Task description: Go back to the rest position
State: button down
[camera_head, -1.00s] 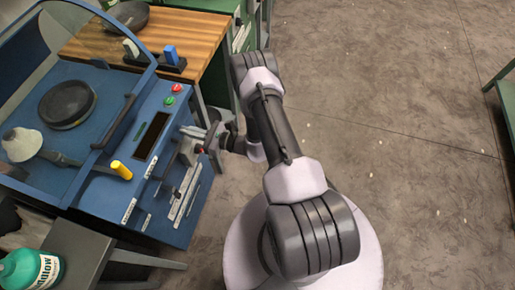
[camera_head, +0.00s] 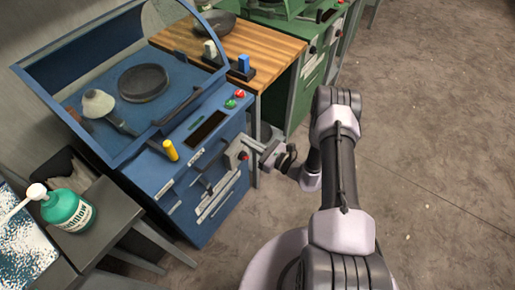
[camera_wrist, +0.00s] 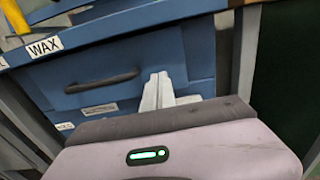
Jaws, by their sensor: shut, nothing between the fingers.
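My gripper (camera_head: 230,157) is at the end of my arm, in front of the blue machine's (camera_head: 200,186) front face. In the wrist view its two light fingers (camera_wrist: 158,90) are together with nothing between them. They point at a blue drawer front (camera_wrist: 110,75) with a dark handle. I cannot tell whether they touch it. The machine has a clear hood, a round dark disc (camera_head: 144,83), a white rounded head (camera_head: 98,103) and a yellow handle (camera_head: 170,150). A "WAX" label (camera_wrist: 44,46) shows in the wrist view.
A green soap bottle (camera_head: 68,212) stands on a grey table at the lower left. Behind the machine is a wooden-topped bench (camera_head: 270,48) with a dark bowl (camera_head: 214,23) and a blue block (camera_head: 244,64). Open floor (camera_head: 440,150) lies to the right.

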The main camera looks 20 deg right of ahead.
jog(key=p+v, duration=0.2)
jog(key=v, duration=0.6)
jog(key=s+a+r+n+g+y, duration=0.2)
jog(key=a+r+n+g, duration=0.4)
jog(key=r, duration=0.5)
jog(key=s+a+r+n+g+y, duration=0.1)
jog(key=s+a+r+n+g, duration=0.1)
jog(key=a+r+n+g, duration=0.65)
jog(key=s+d+r+n+t+h, duration=0.2)
jog(key=s+r+n+h, duration=0.3)
jog(key=s+r, duration=0.3)
jog(key=s+d+r+n+t+h, duration=0.2)
jog(key=s+r+n+t+h, duration=0.1)
jog(key=s+r+h, duration=0.3)
notch_tip(320, 180, up, 3)
jog(key=s+n, duration=0.1)
jog(key=s, duration=0.1)
jog(key=shift+s+d+r+n+t+h, duration=0.2)
jog(key=shift+s+d+n+t+h, duration=0.1)
jog(key=shift+d+n+t, duration=0.1)
